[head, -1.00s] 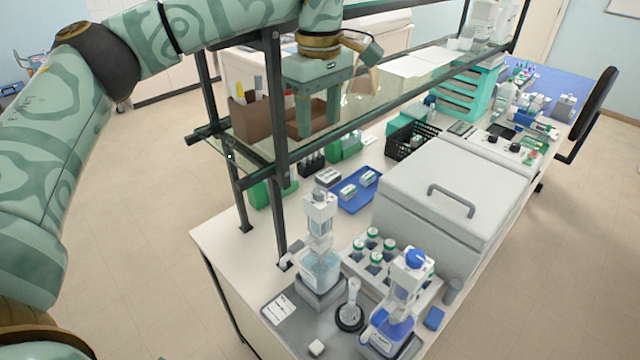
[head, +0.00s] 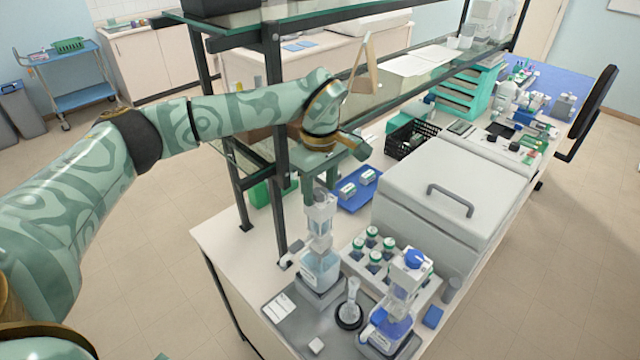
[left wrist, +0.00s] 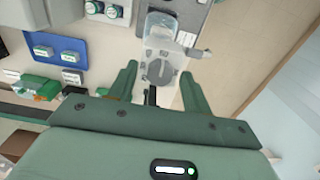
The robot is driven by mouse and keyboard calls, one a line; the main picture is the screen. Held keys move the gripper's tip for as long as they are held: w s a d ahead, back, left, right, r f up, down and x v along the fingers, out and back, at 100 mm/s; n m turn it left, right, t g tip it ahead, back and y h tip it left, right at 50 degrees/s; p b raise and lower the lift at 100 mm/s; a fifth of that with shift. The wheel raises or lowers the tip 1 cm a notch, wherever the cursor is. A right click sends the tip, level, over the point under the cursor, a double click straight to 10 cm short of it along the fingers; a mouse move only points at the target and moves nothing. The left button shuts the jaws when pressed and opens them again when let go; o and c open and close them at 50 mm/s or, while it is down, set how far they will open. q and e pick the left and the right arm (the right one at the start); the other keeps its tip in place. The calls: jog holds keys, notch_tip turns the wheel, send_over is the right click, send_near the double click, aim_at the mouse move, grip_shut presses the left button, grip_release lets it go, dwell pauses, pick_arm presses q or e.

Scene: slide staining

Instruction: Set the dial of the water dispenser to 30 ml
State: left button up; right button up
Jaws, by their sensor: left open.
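The water dispenser (head: 320,268), with pale clear contents and a white-grey top, stands upright on a grey tray (head: 283,322) at the near end of the bench. My left gripper (head: 319,181) is open and empty, pointing down just above and behind the dispenser's top. In the left wrist view the dispenser's top (left wrist: 160,48) shows between and beyond the two open fingers (left wrist: 159,72), apart from them. The dial's setting is too small to read. My right gripper is not in view.
A second dispenser (head: 388,325) with a blue knob and blue liquid stands close on the right. A small flask (head: 350,305) is between them. A dark shelf post (head: 280,150) rises close to my left arm. A rack of green-capped bottles (head: 428,287) and a white lidded box (head: 450,190) stand behind.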

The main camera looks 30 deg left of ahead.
pick_arm(q)
jog(key=shift+c, duration=0.3)
jog(key=c, duration=0.9)
jog(key=shift+c, duration=0.2)
